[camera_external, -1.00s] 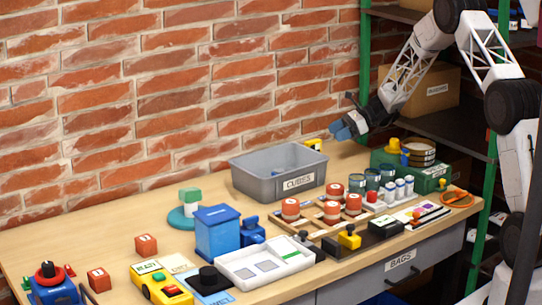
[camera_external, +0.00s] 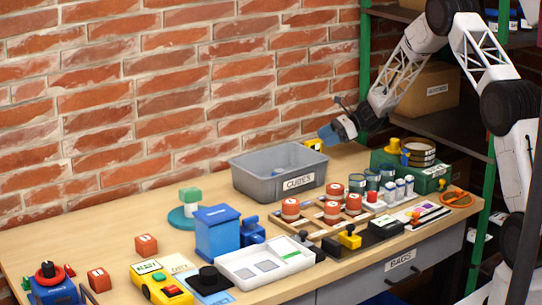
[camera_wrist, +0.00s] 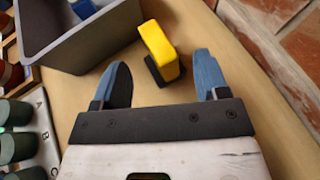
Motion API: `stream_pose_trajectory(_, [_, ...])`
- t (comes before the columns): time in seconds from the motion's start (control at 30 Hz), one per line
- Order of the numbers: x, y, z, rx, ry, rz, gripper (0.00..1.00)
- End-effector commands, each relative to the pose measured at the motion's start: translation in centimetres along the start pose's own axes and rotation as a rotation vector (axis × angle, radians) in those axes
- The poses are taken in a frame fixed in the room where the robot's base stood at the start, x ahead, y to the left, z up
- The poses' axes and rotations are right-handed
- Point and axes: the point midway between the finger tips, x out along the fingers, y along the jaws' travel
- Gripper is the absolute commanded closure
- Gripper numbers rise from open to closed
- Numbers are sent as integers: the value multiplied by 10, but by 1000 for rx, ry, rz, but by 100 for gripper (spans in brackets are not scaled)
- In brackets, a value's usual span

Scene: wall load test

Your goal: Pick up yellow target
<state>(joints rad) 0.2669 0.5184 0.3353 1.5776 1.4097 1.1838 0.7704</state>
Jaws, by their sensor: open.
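The yellow target is a yellow block with a dark base (camera_wrist: 159,50). In the wrist view it stands on the table just beyond my fingertips, roughly between them and a little toward the top. In the external view my gripper (camera_external: 326,134) is just to the right of the yellow target, above the table near the wall.
The grey bin (camera_external: 265,186) labelled CUBES stands close beside the yellow target; its wall also shows in the wrist view (camera_wrist: 95,45). The brick wall (camera_wrist: 290,50) is near on the other side. Several green cylinders (camera_wrist: 15,128) stand at lower left.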

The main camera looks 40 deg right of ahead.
Motion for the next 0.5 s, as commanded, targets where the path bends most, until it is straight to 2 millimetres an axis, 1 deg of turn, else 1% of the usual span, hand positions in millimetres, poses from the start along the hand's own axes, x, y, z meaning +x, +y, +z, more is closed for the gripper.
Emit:
stream_pose_trajectory(0.03, [6, 0, 0, 0, 0, 2, 32])
stream_pose_trajectory(0.23, [29, 0, 1, 1, -1, 1, 32])
stream_pose_trajectory(0.33, [35, -1, 1, 0, 0, 0, 32])
stream_pose_trajectory(0.5, [37, -1, 1, 0, 0, -1, 32])
